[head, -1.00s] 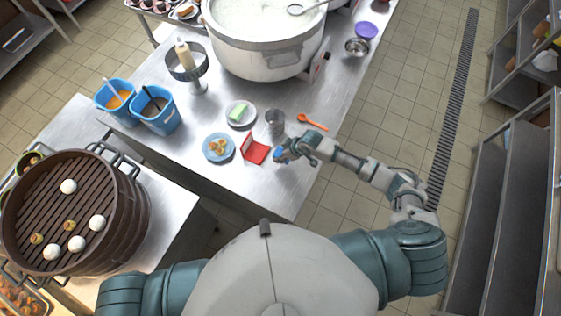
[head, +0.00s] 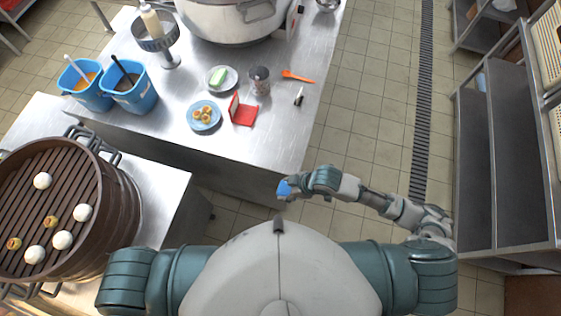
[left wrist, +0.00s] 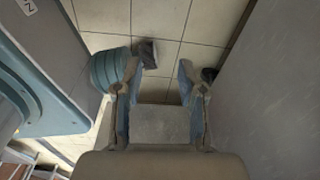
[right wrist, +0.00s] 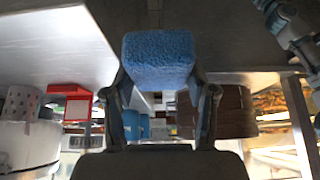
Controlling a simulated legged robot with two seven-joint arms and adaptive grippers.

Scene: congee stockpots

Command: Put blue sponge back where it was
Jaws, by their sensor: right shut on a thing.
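The blue sponge (right wrist: 158,58) is a fuzzy block between the fingertips of my right gripper (right wrist: 160,85) in the right wrist view. In the head view the right gripper (head: 290,189) holds the sponge (head: 284,188) in front of the table's near edge, clear of the tabletop. My left gripper (left wrist: 158,85) is open and empty in the left wrist view, low over the tiled floor. It does not show in the head view.
The steel table (head: 270,130) carries a red holder (head: 242,113), a blue plate of food (head: 204,116), a green block on a plate (head: 219,78), a metal cup (head: 260,82), an orange spoon (head: 298,77) and a small dark-and-white item (head: 298,97). A steamer (head: 60,215) stands left.

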